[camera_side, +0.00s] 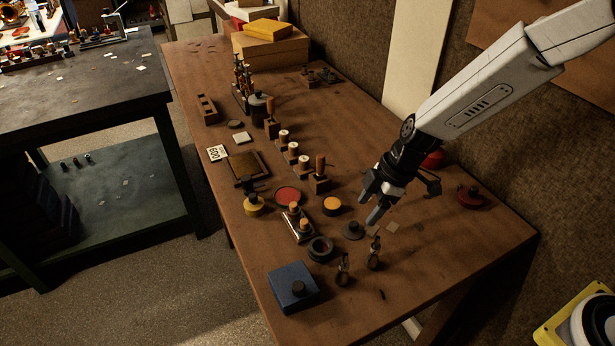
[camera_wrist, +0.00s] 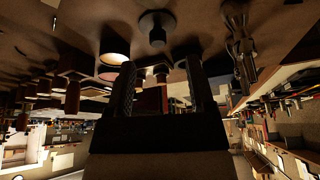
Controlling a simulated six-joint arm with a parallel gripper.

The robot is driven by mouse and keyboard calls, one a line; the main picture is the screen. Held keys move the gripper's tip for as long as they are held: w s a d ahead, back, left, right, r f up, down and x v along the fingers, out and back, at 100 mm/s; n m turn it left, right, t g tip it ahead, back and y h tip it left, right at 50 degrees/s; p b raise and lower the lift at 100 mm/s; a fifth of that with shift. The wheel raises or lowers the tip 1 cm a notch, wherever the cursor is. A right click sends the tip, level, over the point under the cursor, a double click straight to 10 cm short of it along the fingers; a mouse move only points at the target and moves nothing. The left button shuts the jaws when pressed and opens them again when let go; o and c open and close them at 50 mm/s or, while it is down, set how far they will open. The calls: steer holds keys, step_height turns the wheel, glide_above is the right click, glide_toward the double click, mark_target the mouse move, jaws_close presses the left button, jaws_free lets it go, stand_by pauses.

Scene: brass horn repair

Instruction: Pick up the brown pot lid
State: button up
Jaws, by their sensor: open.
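The brown pot lid (camera_side: 352,230) looks like a small dark grey-brown disc with a knob on top, lying flat on the brown bench. It also shows in the wrist view (camera_wrist: 157,27) at the top centre, where the picture appears upside down. My gripper (camera_side: 368,207) is above the bench, up and a little to the right of the lid in the side view, and apart from it. Its two fingers also show in the wrist view (camera_wrist: 160,80), spread with nothing held between them.
Close by stand an orange-topped tin (camera_side: 332,205), a dark ring-shaped pot (camera_side: 320,248) and two small metal clamps (camera_side: 374,255). A blue box (camera_side: 292,287) sits near the front edge. A red knobbed lid (camera_side: 470,196) lies at the right. Bench between it and the clamps is mostly clear.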

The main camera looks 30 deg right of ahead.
mark_target(356, 223)
steer(key=shift+a+f, duration=0.1)
steer(key=shift+f, duration=0.15)
steer(key=shift+x, duration=2.5)
steer(key=shift+w, duration=0.15)
steer(key=shift+c, duration=0.2)
jaws_close()
